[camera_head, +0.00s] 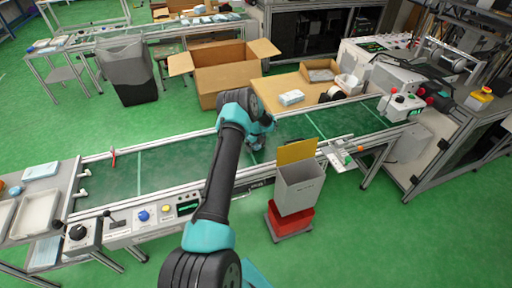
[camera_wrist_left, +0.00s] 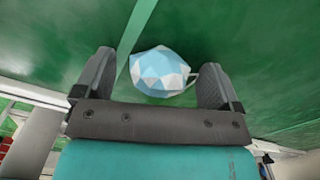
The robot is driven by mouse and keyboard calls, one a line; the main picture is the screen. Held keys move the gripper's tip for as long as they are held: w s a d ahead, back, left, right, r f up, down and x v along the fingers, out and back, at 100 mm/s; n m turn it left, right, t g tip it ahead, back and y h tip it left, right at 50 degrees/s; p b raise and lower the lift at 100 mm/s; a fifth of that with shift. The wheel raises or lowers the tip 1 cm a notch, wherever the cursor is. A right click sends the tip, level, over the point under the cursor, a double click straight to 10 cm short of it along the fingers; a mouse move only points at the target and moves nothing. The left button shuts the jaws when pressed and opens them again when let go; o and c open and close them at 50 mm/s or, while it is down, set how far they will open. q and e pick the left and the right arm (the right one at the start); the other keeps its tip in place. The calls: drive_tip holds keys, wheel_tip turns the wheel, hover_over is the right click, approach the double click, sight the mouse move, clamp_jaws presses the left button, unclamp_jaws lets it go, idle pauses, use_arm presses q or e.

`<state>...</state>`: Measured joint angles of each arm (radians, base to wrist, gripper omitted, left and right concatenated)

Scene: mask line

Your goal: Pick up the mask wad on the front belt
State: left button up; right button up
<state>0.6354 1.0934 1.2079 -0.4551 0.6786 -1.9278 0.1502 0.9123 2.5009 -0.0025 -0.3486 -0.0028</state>
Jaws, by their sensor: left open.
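The mask wad (camera_wrist_left: 160,72) is a pale blue and white faceted lump with a thin white ear loop on its right side. In the left wrist view it lies on the green front belt (camera_wrist_left: 265,40), between the two dark fingers of my left gripper (camera_wrist_left: 157,62), with a gap to each finger. The gripper is open and empty. In the head view my left gripper (camera_head: 260,135) is low over the front belt (camera_head: 165,168), and the wad cannot be made out there behind the arm. My right gripper is not in view.
A white bin with a yellow flap (camera_head: 298,185) stands at the belt's near side. An open cardboard box (camera_head: 222,75) and a grey bin (camera_head: 128,70) are behind the belt. A control panel (camera_head: 135,222) runs along the near left edge. The belt left of my arm is clear.

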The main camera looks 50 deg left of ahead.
use_arm(q)
drive_tip(key=shift+c, duration=0.2)
drive_tip(key=c, duration=1)
drive_tip(key=shift+c, duration=0.2)
